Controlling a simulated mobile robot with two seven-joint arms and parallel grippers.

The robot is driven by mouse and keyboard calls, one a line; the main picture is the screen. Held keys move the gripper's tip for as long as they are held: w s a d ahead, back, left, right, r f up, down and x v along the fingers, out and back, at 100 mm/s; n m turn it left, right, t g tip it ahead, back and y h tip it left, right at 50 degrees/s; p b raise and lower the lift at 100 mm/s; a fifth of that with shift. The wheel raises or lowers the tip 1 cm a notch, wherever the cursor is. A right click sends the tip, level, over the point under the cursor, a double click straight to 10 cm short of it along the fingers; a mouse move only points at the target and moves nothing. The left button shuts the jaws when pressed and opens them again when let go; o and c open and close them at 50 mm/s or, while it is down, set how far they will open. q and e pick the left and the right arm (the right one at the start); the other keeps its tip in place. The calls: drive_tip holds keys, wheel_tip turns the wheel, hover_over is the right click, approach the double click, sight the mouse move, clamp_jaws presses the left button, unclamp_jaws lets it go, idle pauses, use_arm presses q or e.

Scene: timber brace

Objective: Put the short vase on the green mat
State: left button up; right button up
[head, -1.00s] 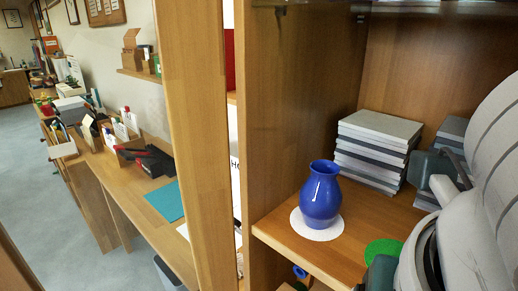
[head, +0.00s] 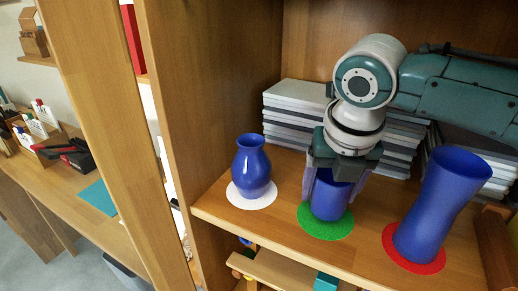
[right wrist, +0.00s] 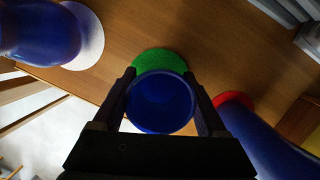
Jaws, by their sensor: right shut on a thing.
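The short blue vase (head: 329,202) is upright over the green mat (head: 322,226) on the shelf. My right gripper (head: 335,180) is shut on it from above, one finger on each side. I cannot tell whether its base touches the mat. In the right wrist view the vase's round opening (right wrist: 161,103) sits between the fingers of my right gripper (right wrist: 162,98), and the green mat (right wrist: 158,60) shows just beyond it. My left gripper is not in view.
A rounder blue vase (head: 251,168) stands on a white mat (head: 240,202) to the left. A tall blue vase (head: 439,205) stands on a red mat (head: 405,262) to the right. Stacks of grey books (head: 291,112) lie behind. The shelf's front edge is close.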

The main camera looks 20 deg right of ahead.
drive_tip(key=shift+f, duration=0.7)
drive_tip(key=o, duration=1.5)
drive_tip(key=shift+f, duration=0.15)
